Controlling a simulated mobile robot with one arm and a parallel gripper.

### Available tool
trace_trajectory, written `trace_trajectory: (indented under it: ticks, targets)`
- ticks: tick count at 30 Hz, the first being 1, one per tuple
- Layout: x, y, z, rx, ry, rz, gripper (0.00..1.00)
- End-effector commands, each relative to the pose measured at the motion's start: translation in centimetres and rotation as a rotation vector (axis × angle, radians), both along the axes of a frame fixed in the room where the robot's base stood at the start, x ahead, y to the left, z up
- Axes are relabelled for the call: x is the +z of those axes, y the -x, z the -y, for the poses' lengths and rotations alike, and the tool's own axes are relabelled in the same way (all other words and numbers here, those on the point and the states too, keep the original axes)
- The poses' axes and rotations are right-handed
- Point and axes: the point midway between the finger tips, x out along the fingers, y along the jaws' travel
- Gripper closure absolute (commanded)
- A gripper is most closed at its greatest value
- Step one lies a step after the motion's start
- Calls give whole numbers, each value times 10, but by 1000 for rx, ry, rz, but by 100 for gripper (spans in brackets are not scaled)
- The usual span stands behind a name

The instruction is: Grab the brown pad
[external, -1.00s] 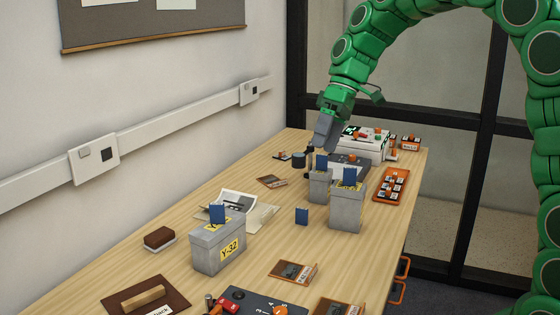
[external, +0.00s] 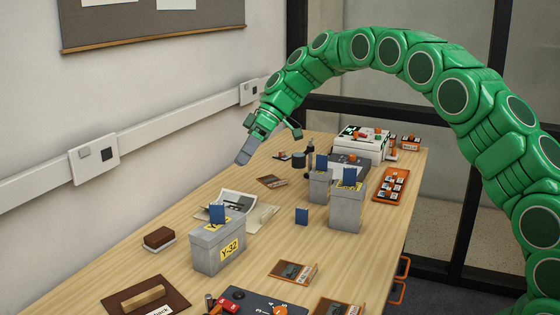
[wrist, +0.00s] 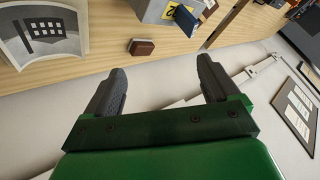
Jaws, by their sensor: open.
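The brown pad (external: 158,237) is a small dark-brown block with a pale lower layer. It lies on the table near the wall, left of the grey Y-32 box. In the wrist view the brown pad (wrist: 143,48) shows beyond the fingers, between them and nearer the left one. My gripper (external: 243,158) is above the back part of the table near the wall, well apart from the pad. In the wrist view my gripper (wrist: 165,78) is open, with nothing between its fingers.
The grey Y-32 box (external: 218,248) with a blue card stands right of the pad. Two more grey boxes (external: 346,208) stand farther back. A brown board with a wooden bar (external: 143,296) lies in front. A printed photo (external: 238,203) lies behind the Y-32 box. Table around the pad is clear.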

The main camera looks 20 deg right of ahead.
Motion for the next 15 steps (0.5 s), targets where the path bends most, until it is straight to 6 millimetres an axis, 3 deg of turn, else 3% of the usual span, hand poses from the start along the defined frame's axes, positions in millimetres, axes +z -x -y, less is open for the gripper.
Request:
trace_trajectory:
  ticks: [15]
  targets:
    - [-63, -43, -73, 195, -193, 133, 11]
